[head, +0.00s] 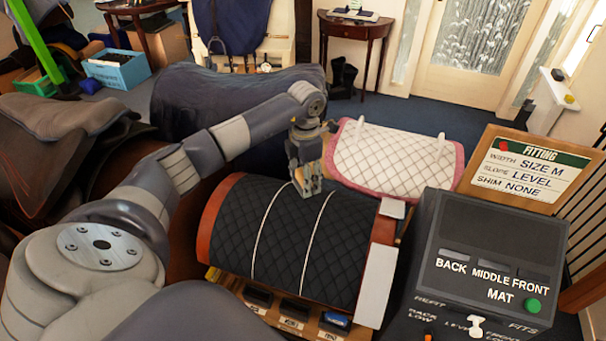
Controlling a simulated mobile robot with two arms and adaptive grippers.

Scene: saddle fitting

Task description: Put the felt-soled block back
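My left gripper (306,180) points down over the upper middle of the black quilted mat (290,245), between its two pale lines. A small tan and grey piece, which looks like the felt-soled block (311,186), shows between the fingers, and the gripper appears shut on it. The fingers hide most of it. I cannot tell whether its underside touches the mat. A wooden rack (258,310) with dark compartments and small labels lies along the mat's front edge; a blue piece (337,320) sits in its right compartment. My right gripper is not in view.
A dark console (490,235) with BACK, MIDDLE, FRONT labels and a green button stands at right. A white quilted pad (395,160) with pink trim lies behind the mat. Saddles fill the left.

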